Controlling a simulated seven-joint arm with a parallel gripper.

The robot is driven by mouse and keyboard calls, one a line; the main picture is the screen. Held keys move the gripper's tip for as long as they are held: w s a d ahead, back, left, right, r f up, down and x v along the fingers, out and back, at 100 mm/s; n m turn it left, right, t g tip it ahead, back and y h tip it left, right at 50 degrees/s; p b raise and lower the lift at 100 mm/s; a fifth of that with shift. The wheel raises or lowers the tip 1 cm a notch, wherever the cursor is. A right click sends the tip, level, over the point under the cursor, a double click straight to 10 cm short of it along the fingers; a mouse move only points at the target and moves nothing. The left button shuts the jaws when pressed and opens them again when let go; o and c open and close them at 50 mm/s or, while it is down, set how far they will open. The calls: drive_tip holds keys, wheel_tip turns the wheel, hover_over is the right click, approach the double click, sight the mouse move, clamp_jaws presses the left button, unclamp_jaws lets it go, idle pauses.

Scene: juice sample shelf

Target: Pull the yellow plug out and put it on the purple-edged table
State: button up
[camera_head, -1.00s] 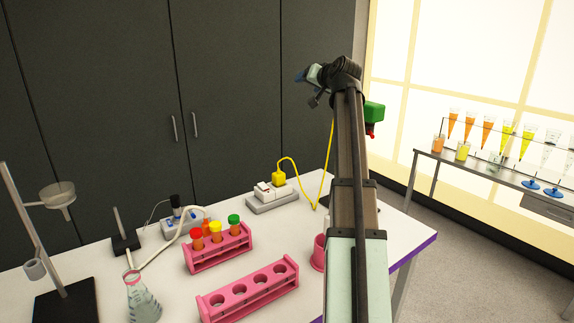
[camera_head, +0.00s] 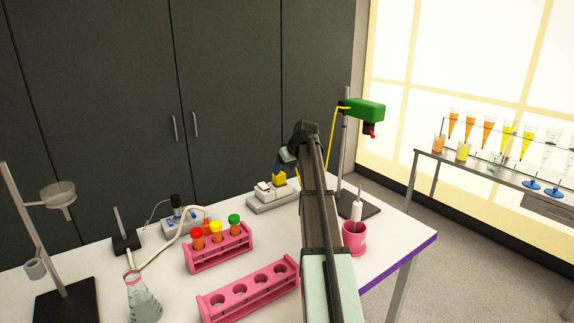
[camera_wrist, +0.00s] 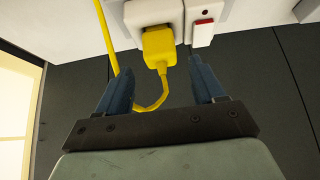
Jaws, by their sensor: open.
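The yellow plug (camera_wrist: 159,47) sits in the white socket strip (camera_wrist: 153,12) in the wrist view, with its yellow cord looping away below it. In the head view the plug (camera_head: 279,178) is partly hidden at the strip (camera_head: 272,201). My gripper (camera_wrist: 156,75) is open, with one dark blue finger to either side of the plug's line. The fingertips lie close to the plug, and I see no contact. In the head view my gripper (camera_head: 286,160) is just above the plug. The purple-edged table (camera_head: 406,222) is white and holds the strip.
A stand with a green device (camera_head: 364,110) is right of my arm, with a pink cup (camera_head: 354,238) nearby. Pink racks (camera_head: 248,292) and a flask (camera_head: 142,298) stand at the front left. Bare tabletop shows near the right edge.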

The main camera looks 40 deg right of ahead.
sight(281, 174)
drive_tip(key=shift+x, duration=3.55)
drive_tip(key=c, duration=1.1)
